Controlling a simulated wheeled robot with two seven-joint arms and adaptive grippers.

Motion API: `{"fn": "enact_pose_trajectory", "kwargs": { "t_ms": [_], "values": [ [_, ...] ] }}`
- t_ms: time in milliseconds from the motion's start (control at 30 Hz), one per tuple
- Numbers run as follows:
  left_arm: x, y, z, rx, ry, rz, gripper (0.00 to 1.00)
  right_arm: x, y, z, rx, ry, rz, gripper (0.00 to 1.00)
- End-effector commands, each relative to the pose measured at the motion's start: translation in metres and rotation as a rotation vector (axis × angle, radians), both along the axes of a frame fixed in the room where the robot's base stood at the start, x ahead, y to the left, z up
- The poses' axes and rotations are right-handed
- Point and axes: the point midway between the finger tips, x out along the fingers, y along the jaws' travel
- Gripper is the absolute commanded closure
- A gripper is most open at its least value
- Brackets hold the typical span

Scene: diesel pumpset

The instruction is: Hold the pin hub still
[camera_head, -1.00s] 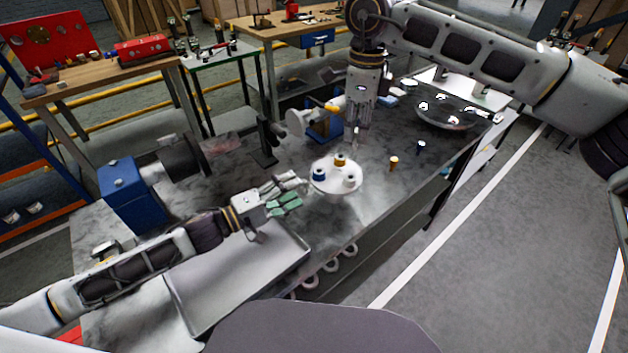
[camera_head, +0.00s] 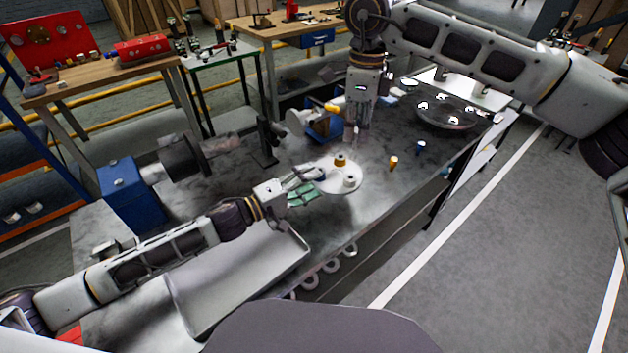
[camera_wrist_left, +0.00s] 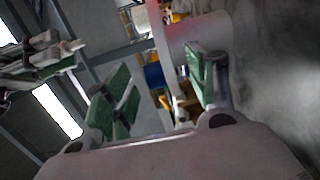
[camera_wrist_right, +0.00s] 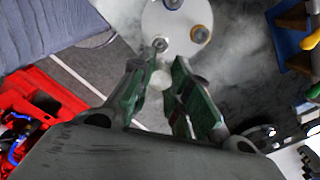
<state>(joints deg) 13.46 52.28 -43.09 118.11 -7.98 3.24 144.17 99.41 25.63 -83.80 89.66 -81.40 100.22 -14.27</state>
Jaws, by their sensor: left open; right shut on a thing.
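The pin hub (camera_head: 326,189) is a white round disc on the bench. An orange-topped pin (camera_head: 340,161) and a white pin (camera_head: 349,181) stand on it in the head view; my left gripper covers its left side. The right wrist view shows the hub (camera_wrist_right: 180,28) with several pins. My left gripper (camera_head: 307,187) is open at the hub's left edge; I cannot tell whether it touches. My right gripper (camera_head: 358,133) points down above the hub's far side. It is shut on a small pale piece (camera_wrist_right: 157,78), mostly hidden between its fingers.
An orange pin (camera_head: 393,163) and a blue pin (camera_head: 420,147) stand right of the hub. A round dark dish (camera_head: 446,119) is at the far right. A metal tray (camera_head: 240,285) lies near left. A black stand (camera_head: 266,150) and blue machine (camera_head: 130,196) are further left.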

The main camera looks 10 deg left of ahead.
Motion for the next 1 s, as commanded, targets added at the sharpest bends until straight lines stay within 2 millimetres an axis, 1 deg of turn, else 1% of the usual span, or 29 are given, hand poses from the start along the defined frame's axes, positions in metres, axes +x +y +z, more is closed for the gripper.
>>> {"fn": "enact_pose_trajectory", "kwargs": {
  "t_ms": [300, 700, 767, 1000],
  "values": [
    [0.009, -0.012, 0.001, 0.000, -0.001, -0.001, 0.43, 0.000, 0.000, 0.000, 0.000, 0.000, 0.000, 1.00],
    [0.011, -0.014, 0.000, 0.001, -0.001, -0.001, 0.43, 0.000, 0.000, 0.000, 0.000, 0.000, 0.000, 1.00],
    [0.011, -0.014, 0.000, 0.001, -0.001, -0.001, 0.49, 0.000, 0.000, 0.000, 0.000, 0.000, 0.000, 1.00],
    [0.011, -0.013, 0.000, 0.001, -0.001, -0.001, 0.80, 0.000, 0.000, 0.000, 0.000, 0.000, 0.000, 1.00]
  ]
}}
